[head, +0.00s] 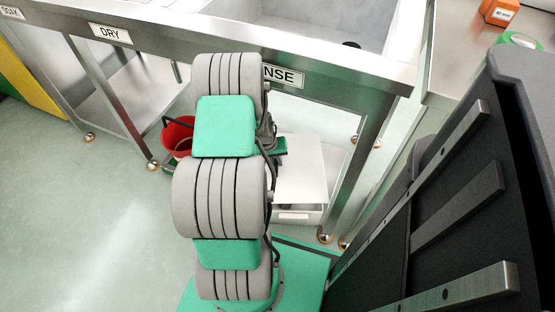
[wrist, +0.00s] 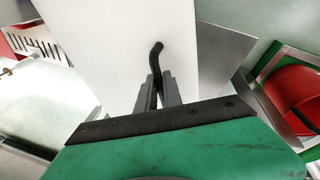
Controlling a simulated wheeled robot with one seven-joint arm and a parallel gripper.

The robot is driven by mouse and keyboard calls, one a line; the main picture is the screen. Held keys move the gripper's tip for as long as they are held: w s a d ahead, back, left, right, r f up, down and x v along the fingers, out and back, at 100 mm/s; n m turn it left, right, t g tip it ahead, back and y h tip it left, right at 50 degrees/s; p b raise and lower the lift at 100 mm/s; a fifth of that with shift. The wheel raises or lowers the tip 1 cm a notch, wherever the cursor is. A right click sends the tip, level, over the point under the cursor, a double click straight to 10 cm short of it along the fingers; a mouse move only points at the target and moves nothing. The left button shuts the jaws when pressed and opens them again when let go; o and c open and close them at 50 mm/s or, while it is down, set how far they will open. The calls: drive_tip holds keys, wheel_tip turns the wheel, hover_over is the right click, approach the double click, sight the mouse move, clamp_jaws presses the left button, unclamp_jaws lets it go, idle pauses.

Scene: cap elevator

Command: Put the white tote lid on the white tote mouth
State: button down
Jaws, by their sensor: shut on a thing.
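The white tote lid (head: 300,165) is a flat white panel in the middle of the head view, right of my arm. It fills the upper middle of the wrist view (wrist: 110,45), where its black curved handle (wrist: 156,58) stands between my fingertips. My gripper (wrist: 158,88) is shut on that handle. The white tote (head: 296,215) shows just below the lid's near edge, with its front face in view. The lid hides the tote's mouth. I cannot tell whether lid and tote touch. In the head view my arm hides the lid's left part and most of the gripper.
A steel sink bench (head: 340,80) runs across the back, its legs standing close to the tote's right side. A red bucket (head: 178,136) stands left of my arm and shows in the wrist view (wrist: 298,100). Floor at the left is clear.

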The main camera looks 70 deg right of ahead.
drive_tip(key=shift+w+a+b+x, duration=0.15)
drive_tip(key=shift+b+x, duration=0.4)
drive_tip(key=shift+x, duration=0.35)
drive_tip(key=shift+a+b+x, duration=0.15)
drive_tip(key=shift+b+x, duration=0.4)
drive_tip(key=shift+x, duration=0.35)
drive_tip(key=shift+w+a+b+x, duration=0.15)
drive_tip(key=shift+b+x, duration=0.4)
drive_tip(key=shift+x, duration=0.35)
drive_tip(key=shift+s+f, duration=0.1)
drive_tip(key=shift+f, duration=0.05)
drive_tip(key=shift+s+d, duration=0.1)
drive_tip(key=shift+s, duration=0.15)
drive_tip(key=c, duration=1.4)
unclamp_jaws()
drive_tip(key=p+v, duration=0.3)
drive_tip(key=v, duration=0.5)
